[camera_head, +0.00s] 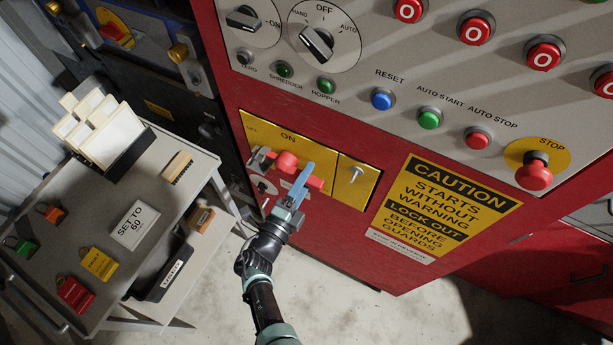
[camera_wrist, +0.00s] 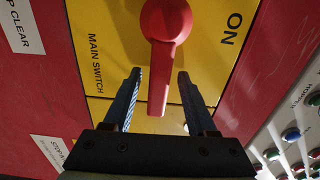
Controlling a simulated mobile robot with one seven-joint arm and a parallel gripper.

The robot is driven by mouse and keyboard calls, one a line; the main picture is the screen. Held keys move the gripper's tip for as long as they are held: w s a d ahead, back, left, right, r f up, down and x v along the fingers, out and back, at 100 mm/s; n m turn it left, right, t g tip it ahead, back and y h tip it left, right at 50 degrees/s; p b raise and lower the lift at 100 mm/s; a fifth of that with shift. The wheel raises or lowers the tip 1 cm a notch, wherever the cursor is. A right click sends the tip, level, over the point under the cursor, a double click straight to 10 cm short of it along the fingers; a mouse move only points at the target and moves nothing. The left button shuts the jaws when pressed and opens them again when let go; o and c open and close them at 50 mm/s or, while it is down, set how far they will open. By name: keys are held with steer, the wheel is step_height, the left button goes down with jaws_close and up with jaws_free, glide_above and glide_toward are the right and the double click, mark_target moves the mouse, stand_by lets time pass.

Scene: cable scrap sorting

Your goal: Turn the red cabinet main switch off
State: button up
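The main switch is a red rotary handle (camera_head: 287,161) on a yellow plate (camera_head: 357,180) low on the red cabinet. In the wrist view the handle (camera_wrist: 166,20) has a round hub and a lever pointing down the picture. The plate there reads "MAIN SWITCH" on the left and "ON" on the right. My gripper (camera_wrist: 159,74) is open, its blue fingers on either side of the lever's end with gaps showing on both sides. In the head view my gripper (camera_head: 298,183) is in front of the plate and hides part of the handle.
Above the plate is a grey panel (camera_head: 350,85) with buttons and selector knobs. A caution sign (camera_head: 440,208) is to the right. A grey cart (camera_head: 190,200) at left carries padlocks, tags and a card holder. A silver key-like part (camera_head: 355,174) sticks out beside the switch.

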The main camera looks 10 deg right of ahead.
steer(key=v, duration=1.3)
steer(key=shift+p, duration=0.4)
